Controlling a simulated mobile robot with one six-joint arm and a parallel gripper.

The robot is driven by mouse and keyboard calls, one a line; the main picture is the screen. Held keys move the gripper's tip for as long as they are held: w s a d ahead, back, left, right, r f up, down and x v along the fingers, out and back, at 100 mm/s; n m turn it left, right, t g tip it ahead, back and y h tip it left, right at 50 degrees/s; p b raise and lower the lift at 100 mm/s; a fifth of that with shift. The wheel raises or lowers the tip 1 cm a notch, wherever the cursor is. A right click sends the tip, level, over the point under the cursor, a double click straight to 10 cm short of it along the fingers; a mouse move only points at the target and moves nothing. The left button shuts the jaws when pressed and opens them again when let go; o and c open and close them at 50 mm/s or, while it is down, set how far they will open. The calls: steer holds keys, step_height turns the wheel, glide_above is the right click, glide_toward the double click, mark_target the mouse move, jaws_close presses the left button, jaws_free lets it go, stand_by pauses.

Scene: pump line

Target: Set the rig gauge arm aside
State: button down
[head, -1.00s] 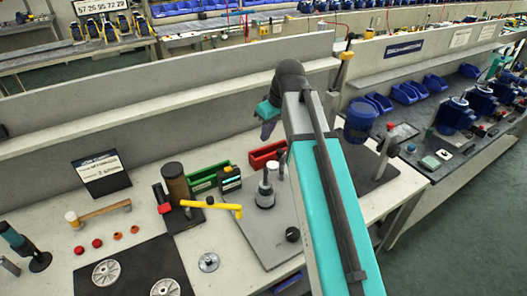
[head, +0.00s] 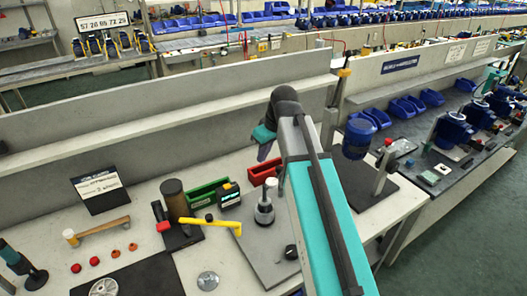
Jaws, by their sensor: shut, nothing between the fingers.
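A yellow bar (head: 212,223) with a red end lies or sits at the black stand with a brown cylinder (head: 175,200) on the left bench. It looks like the gauge arm, but I cannot tell for sure. Its far end reaches right over the bench top, apart from the grey plate's metal fitting (head: 264,207). My gripper (head: 264,152) hangs from my arm's end, high above and right of the yellow bar. It is shut and empty, and small in view. It touches nothing that I can see.
Green (head: 208,194) and red (head: 264,172) bins stand behind the bar. A black mat (head: 140,280) is at the front. A blue pump part (head: 357,138) stands right of my arm.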

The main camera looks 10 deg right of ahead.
step_height(320, 180, down, 7)
steer(key=s+p, duration=0.1)
steer(key=p, duration=0.2)
steer(key=shift+s+d+r+p, duration=0.15)
steer(key=shift+s+d+p, duration=0.05)
steer(key=shift+d+p, duration=0.2)
stand_by(0.4)
steer(key=shift+a, duration=0.1)
stand_by(0.5)
